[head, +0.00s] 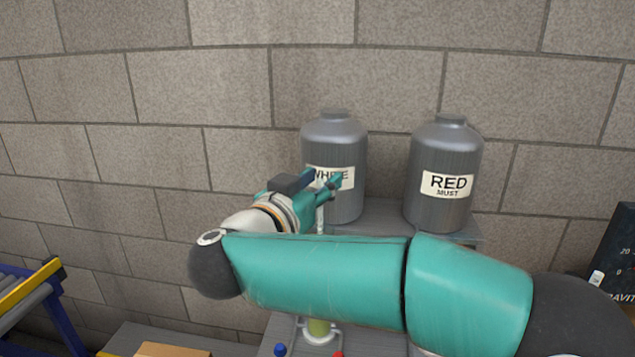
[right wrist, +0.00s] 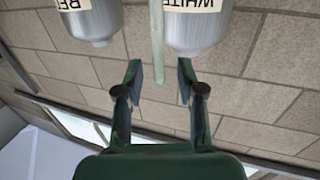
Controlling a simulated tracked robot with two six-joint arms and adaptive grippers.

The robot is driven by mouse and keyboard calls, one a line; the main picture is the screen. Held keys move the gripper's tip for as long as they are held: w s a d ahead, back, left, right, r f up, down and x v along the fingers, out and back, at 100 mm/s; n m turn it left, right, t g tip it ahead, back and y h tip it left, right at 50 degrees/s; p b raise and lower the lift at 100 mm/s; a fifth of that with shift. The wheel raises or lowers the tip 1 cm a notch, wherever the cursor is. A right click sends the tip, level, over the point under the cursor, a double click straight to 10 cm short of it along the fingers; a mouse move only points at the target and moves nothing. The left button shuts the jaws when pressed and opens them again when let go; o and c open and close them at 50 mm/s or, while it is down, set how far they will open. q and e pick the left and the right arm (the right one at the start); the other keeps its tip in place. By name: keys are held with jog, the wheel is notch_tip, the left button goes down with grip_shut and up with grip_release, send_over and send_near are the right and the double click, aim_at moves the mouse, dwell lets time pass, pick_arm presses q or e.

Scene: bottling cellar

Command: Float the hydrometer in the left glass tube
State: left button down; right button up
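A slender glass tube (head: 319,330) stands in front of the WHITE tank in the head view. Its foot and yellow-green lower part show below my right arm, and a pale upright piece (head: 320,218) shows above it. My right gripper (head: 331,187) is beside the upper part of this line. In the right wrist view its two fingers (right wrist: 160,80) are open, with a pale upright strip (right wrist: 157,45) between or beyond them; I cannot tell whether it is tube or hydrometer. I cannot make out the hydrometer for sure. My left gripper is not in view.
The WHITE tank (head: 347,205) and the RED tank (head: 440,215) stand behind, against a block wall. A dark board (head: 615,250) is at the right edge. A blue and yellow roller frame (head: 35,290) is at the left. My right arm hides much of the bench.

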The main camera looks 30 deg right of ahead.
jog(key=v, duration=1.2)
